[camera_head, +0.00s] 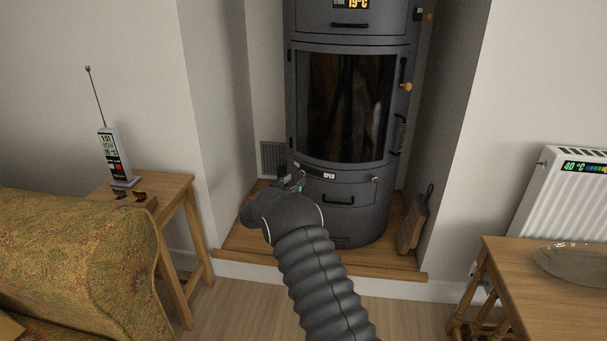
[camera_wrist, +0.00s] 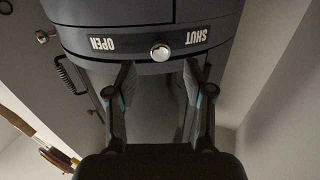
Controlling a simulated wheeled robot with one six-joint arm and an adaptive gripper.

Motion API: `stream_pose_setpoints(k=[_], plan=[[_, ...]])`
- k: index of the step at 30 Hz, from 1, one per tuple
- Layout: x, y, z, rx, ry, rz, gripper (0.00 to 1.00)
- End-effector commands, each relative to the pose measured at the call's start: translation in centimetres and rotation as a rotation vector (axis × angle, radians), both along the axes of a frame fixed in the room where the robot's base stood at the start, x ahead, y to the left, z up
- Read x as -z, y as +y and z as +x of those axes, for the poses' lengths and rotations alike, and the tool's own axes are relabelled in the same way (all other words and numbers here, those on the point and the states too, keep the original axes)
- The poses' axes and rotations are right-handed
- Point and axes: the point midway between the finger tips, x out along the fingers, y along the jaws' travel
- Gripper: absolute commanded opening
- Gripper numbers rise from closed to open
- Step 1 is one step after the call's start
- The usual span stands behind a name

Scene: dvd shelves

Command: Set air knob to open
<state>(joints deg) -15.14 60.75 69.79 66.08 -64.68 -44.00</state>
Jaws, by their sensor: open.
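The dark grey stove (camera_head: 345,180) stands in the alcove, with a curved label strip below its glass door. In the wrist view, which is upside down, a round pale metal air knob (camera_wrist: 160,51) sits on that strip between the OPEN label (camera_wrist: 102,44) and the SHUT label (camera_wrist: 197,37). My gripper (camera_wrist: 160,68) is open and empty. Its two fingertips lie either side of the knob's line, just below it in the picture; I cannot tell whether they touch it. In the head view, my gripper (camera_head: 288,183) is at the stove's front, left of the OPEN label (camera_head: 329,176), and the knob is not clearly visible.
The stove has a drawer handle (camera_head: 338,200) below the strip and a wooden door knob (camera_head: 407,87) at right. It stands on a raised wooden hearth (camera_head: 250,240). A side table (camera_head: 178,187) and patterned sofa (camera_head: 80,260) are left; a wooden table (camera_head: 510,270) is right.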

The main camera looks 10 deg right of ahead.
Motion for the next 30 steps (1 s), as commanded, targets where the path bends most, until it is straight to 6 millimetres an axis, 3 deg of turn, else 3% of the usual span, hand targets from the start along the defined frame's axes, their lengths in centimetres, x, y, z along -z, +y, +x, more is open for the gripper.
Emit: stream_pose_setpoints(k=[6, 12, 25, 30], plan=[[0.0, -2.7, 3.0, 0.001, -0.002, 0.001, 0.52], [0.0, -3.9, 4.5, 0.0, -0.001, 0.001, 0.52], [0.0, -4.3, 5.1, -0.001, 0.001, 0.001, 0.52], [0.0, -4.3, 5.1, -0.002, 0.001, 0.001, 0.1]])
